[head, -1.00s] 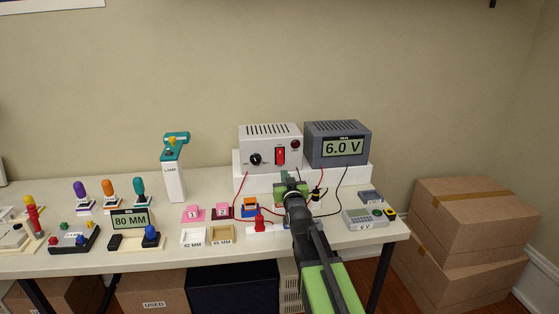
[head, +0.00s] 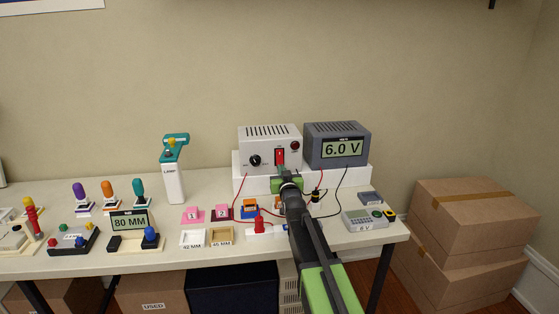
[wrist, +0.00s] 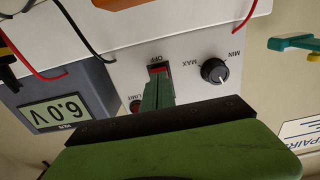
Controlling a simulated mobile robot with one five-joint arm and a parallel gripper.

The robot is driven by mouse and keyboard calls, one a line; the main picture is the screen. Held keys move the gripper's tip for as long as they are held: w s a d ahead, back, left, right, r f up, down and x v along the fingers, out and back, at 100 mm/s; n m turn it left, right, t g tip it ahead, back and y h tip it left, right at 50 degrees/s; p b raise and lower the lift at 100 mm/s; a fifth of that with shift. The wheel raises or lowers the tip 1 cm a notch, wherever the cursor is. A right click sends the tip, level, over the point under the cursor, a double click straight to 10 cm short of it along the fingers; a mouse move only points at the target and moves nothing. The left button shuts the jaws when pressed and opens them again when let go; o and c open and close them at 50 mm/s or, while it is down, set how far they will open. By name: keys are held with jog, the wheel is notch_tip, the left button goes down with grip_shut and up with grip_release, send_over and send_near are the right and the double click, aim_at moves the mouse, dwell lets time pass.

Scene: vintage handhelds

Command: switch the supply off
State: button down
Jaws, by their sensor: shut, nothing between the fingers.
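The white supply box (head: 257,136) stands on a white riser at the back of the table, with a black knob on its front. Its red rocker switch (head: 279,157) sits right of the knob. In the wrist view, which is upside down, the switch (wrist: 158,69) shows beside its OFF label, partly hidden by my fingers. My gripper (head: 281,169) is shut and empty, its green fingertips (wrist: 157,80) right at the switch. I cannot tell whether they touch it. The grey meter (head: 338,145) beside the supply reads 6.0 V.
Red and black leads run from the supply and meter to the table. A small grey device (head: 364,220) marked 6 V lies at right. A red clip (head: 259,224), pink blocks and small trays sit at left of my arm. Cardboard boxes (head: 472,238) stand beyond the table's right end.

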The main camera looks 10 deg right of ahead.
jog(key=shift+w, duration=1.1)
jog(key=s, duration=0.4)
jog(key=shift+s, duration=0.1)
